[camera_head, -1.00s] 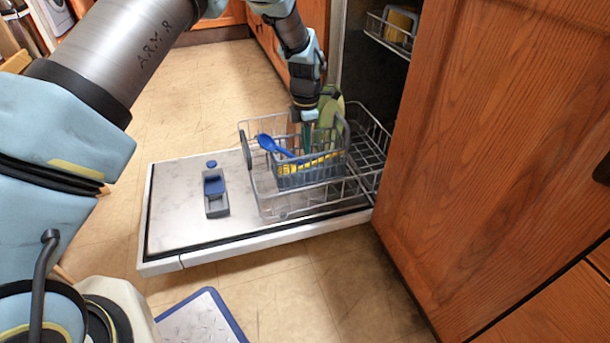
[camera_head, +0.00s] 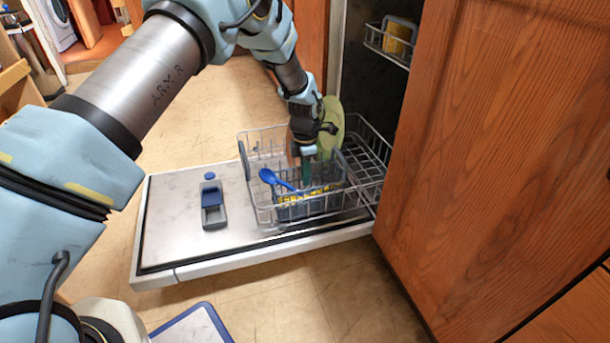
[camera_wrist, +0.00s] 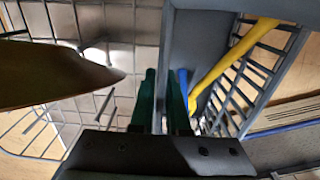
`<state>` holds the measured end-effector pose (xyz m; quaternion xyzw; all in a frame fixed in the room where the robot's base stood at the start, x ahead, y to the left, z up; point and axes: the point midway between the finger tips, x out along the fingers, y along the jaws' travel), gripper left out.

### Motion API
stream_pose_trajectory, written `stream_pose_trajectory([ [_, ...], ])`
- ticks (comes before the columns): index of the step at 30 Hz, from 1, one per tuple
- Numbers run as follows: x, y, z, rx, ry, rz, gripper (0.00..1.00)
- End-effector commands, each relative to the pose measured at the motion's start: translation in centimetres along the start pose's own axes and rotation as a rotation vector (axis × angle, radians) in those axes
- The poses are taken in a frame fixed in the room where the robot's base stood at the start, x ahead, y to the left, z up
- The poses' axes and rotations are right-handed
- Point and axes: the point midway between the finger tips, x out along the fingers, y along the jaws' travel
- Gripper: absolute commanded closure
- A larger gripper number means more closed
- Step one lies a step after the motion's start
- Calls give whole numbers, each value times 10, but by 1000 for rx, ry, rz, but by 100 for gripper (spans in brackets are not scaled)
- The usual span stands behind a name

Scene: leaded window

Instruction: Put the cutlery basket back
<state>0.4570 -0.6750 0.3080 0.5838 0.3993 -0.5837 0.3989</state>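The cutlery basket (camera_head: 312,212) is blue-grey with slatted sides. It is inside the wire lower rack (camera_head: 262,208), and I cannot tell whether it touches the rack floor. A blue spoon (camera_head: 270,178) and a yellow utensil lie in it; the yellow utensil (camera_wrist: 232,62) crosses the basket in the wrist view. My gripper (camera_head: 306,172) points down at the basket. Its green fingers (camera_wrist: 162,100) are close together around a thin upright part of the basket in the wrist view. The grip itself is partly hidden.
A green plate (camera_head: 332,125) stands in the rack close beside my gripper. The rack rests on the open dishwasher door (camera_head: 180,245), with a detergent dispenser (camera_head: 213,207) at left. A wooden cabinet front (camera_head: 490,150) borders the right. The upper rack (camera_head: 385,45) hangs behind.

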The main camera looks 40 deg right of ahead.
Motion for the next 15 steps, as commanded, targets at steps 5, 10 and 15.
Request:
stream_pose_trajectory([
  [5,0,0,0,0,0,0,65],
  [10,0,0,0,0,0,0,65],
  [15,-7,0,0,0,-1,1,65],
])
